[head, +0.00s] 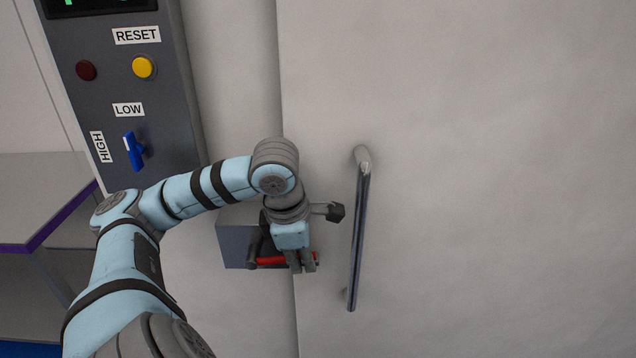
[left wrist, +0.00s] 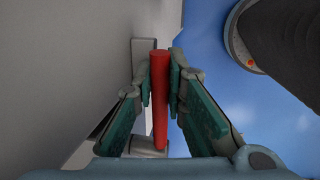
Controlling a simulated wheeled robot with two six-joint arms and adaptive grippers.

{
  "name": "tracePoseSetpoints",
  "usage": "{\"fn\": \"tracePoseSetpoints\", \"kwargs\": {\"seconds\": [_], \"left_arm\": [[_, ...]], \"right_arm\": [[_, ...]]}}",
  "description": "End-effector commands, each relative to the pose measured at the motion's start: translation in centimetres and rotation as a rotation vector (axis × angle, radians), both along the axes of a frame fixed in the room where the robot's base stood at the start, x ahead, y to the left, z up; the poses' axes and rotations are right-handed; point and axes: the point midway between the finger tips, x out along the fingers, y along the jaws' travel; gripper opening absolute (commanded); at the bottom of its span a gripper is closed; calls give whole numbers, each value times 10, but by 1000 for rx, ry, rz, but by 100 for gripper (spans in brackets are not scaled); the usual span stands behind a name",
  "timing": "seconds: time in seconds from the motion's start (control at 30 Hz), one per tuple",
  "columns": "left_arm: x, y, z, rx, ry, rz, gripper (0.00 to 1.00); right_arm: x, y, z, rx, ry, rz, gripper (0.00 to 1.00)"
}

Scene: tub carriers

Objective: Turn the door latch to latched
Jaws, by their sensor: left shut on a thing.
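The door latch has a red handle (head: 272,261) that lies roughly level in the head view, in front of a grey latch box (head: 233,240) at the door's left edge. My left gripper (head: 302,264) is at the right end of the red handle and hides part of it. In the left wrist view the red handle (left wrist: 159,100) stands between the two fingers of my left gripper (left wrist: 161,80), which is shut on it. My right gripper is in neither view. I see no latched or unlatched wording by the latch.
A long vertical door handle (head: 358,230) is just right of my left gripper on the pale door (head: 480,150). A grey control panel (head: 165,100) with buttons and a blue switch (head: 134,150) is at upper left. A grey shelf (head: 35,190) stands at far left.

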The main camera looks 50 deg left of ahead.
Motion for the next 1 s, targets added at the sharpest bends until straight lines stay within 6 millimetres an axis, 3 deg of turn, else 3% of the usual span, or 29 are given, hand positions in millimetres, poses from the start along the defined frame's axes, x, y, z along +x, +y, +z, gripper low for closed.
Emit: {"fn": "tracePoseSetpoints", "kwargs": {"seconds": [0.43, 0.47, 0.6, 0.8, 1.0], "left_arm": [[-2, 1, -1, 5, 12, 4, 0], [-2, 1, -1, 5, 11, 4, 13], [-2, 1, -1, 5, 10, 4, 33], [-2, 1, -1, 7, 10, 4, 31], [-1, 0, 8, 3, 9, 1, 0]], "right_arm": [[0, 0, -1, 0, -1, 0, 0], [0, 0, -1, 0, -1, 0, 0], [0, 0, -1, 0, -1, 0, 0], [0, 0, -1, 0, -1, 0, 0], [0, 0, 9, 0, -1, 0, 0]]}}
